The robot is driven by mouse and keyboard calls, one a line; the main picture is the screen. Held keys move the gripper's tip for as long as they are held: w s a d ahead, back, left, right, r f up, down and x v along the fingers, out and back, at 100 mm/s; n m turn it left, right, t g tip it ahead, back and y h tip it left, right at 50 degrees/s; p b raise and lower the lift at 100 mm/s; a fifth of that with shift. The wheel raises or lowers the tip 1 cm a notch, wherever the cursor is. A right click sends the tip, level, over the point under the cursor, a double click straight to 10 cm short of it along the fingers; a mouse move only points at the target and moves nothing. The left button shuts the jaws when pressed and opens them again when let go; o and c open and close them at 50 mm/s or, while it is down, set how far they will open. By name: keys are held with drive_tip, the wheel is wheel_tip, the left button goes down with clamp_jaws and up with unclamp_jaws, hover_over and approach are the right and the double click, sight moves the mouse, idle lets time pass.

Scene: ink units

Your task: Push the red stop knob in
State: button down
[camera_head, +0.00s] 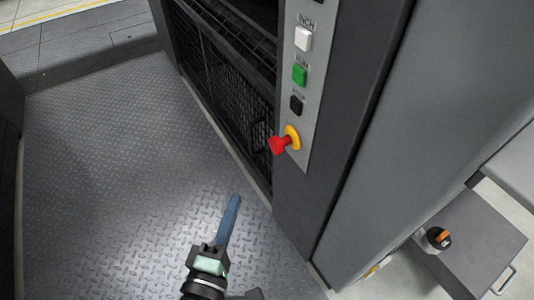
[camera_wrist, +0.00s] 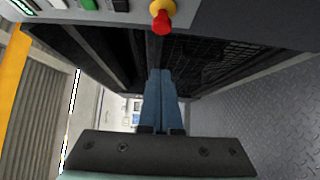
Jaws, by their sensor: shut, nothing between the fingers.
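The red stop knob (camera_head: 280,144) sticks out from a yellow collar (camera_head: 293,136) at the bottom of a grey button panel. In the wrist view the knob (camera_wrist: 161,22) is at the top centre, above my fingertips in the picture. My gripper (camera_head: 235,199) is in the lower middle of the head view, below and left of the knob and apart from it. Its two blue fingers are together with nothing between them, as the wrist view (camera_wrist: 160,74) also shows.
Above the knob on the panel are a black button (camera_head: 296,104), a green button (camera_head: 300,75) and a white button (camera_head: 304,38). A dark mesh guard (camera_head: 225,80) stands left of the panel. Tread-plate floor (camera_head: 110,160) is clear at left. A grey cabinet (camera_head: 480,235) stands lower right.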

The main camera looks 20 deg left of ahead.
drive_tip(key=shift+w, duration=0.15)
approach(275, 150)
drive_tip(key=w+a, duration=0.3)
drive_tip(key=a, duration=0.2)
drive_tip(key=shift+w+d+p, duration=0.25)
drive_tip(key=shift+w+d, duration=0.4)
drive_tip(key=shift+w, duration=0.4)
drive_tip(key=shift+w+d+p, duration=0.2)
drive_tip(key=shift+w+d, duration=0.5)
drive_tip(key=shift+w, duration=0.3)
drive_tip(key=shift+w+d, duration=0.7)
drive_tip(key=shift+w, duration=0.05)
